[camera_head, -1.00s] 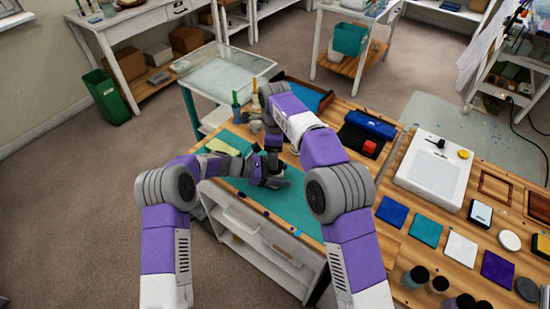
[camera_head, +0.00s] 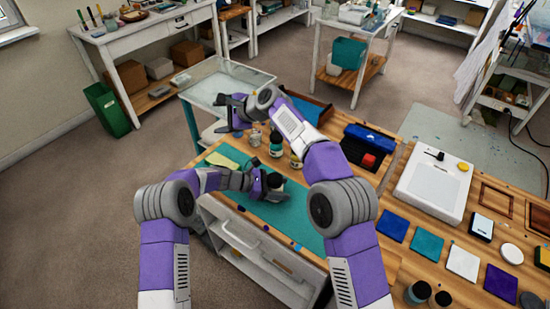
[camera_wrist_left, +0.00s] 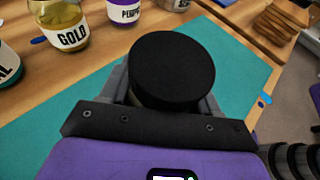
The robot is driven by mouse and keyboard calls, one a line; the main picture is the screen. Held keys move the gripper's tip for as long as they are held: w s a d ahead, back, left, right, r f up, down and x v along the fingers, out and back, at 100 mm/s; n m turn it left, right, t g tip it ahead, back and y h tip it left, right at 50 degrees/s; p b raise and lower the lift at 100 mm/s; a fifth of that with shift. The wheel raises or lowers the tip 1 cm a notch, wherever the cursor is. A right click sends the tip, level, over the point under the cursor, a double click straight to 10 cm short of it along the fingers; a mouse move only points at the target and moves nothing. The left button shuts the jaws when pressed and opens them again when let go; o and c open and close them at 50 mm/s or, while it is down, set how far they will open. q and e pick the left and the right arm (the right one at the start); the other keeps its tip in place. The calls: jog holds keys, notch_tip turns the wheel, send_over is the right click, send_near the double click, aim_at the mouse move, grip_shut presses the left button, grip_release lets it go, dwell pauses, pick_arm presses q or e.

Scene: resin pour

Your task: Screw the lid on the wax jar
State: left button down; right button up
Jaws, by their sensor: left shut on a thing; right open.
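The wax jar, capped by a round black lid (camera_wrist_left: 172,70), stands between the fingers of my left gripper (camera_head: 267,184) over the teal mat (camera_head: 296,212). In the left wrist view the lid covers nearly all of the jar, and only a sliver of its side shows. The lid looks level on top; how tightly it sits cannot be told. My left gripper is shut on the jar. My right gripper (camera_head: 236,112) is open and empty, away from the jar, near the far left end of the bench.
A jar labelled GOLD (camera_wrist_left: 62,25) and a purple jar (camera_wrist_left: 124,10) stand beyond the mat, with a teal-labelled jar (camera_head: 276,144) close by. A blue item (camera_head: 370,131) lies farther right. Coloured tiles (camera_head: 427,245) and a white device (camera_head: 432,182) occupy the right bench.

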jog(key=w+d+r+m+t, duration=0.3)
jog(key=w+r+t, duration=0.5)
jog(key=r, duration=0.1)
jog(key=w+d+f+m+t+h, duration=0.1)
jog(key=w+d+f+m+h, duration=0.15)
jog(key=d+h, duration=0.3)
jog(key=w+d+f+m+h, duration=0.1)
jog(key=d+m+h, duration=0.2)
jog(key=d+h, duration=0.25)
jog(key=n+g, duration=0.5)
jog(key=g, duration=0.9)
send_over(275, 178)
jog(key=shift+y, duration=0.3)
jog(key=f, duration=1.4)
jog(key=shift+w+d+f, duration=0.1)
jog(key=shift+w, duration=0.25)
jog(key=shift+s+n+g, duration=0.35)
jog(key=shift+s+g, duration=0.05)
jog(key=shift+s, duration=0.05)
jog(key=shift+f, duration=0.1)
jog(key=shift+f, duration=3.9)
